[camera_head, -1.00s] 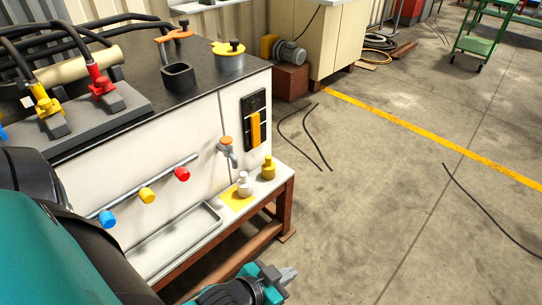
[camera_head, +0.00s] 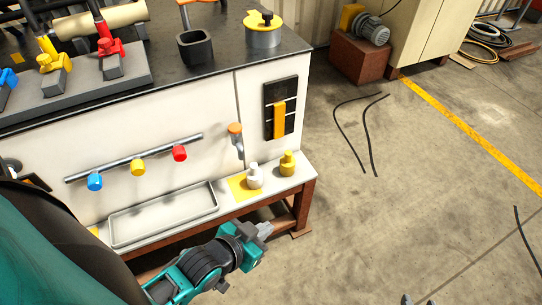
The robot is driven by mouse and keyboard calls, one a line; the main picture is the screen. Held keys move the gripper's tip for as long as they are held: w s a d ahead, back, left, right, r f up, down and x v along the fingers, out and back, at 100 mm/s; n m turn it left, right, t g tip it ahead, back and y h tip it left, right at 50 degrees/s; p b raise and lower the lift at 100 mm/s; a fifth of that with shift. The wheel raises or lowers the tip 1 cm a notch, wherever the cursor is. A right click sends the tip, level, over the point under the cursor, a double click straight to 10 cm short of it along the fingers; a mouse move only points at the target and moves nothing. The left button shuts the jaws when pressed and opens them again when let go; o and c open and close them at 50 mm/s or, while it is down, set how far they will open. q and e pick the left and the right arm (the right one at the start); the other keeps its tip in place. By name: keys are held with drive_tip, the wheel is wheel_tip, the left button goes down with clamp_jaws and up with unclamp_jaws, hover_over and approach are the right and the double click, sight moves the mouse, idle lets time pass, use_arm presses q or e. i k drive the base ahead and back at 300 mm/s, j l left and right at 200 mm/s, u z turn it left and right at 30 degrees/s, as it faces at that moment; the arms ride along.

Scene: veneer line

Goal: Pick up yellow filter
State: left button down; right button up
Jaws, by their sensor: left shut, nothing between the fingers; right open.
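The yellow filter (camera_head: 287,165) looks like a small bottle-shaped piece and stands upright near the right end of the low white shelf (camera_head: 233,213). A white filter of like shape (camera_head: 255,179) stands just left of it, on a yellow square (camera_head: 238,189). My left gripper (camera_head: 266,231) is shut and empty, in front of and below the shelf edge in the picture, apart from both filters. Only the tips of my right gripper (camera_head: 418,300) show at the bottom edge; they are apart and empty, over the floor.
A grey tray (camera_head: 165,229) lies on the shelf's left part. Above it, a rail carries blue, yellow and red knobs (camera_head: 138,168). An orange-topped tap (camera_head: 236,135) juts out above the filters. A yellow-lidded pot (camera_head: 263,38) stands on the bench top.

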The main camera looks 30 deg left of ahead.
sight(287, 163)
drive_tip(key=i+l+u, duration=0.15)
drive_tip(key=u, duration=0.2)
drive_tip(key=i+l+u, duration=0.15)
drive_tip(key=u, duration=0.25)
drive_tip(key=i+l+u, duration=0.1)
drive_tip(key=l+u, duration=0.25)
drive_tip(key=j, duration=0.1)
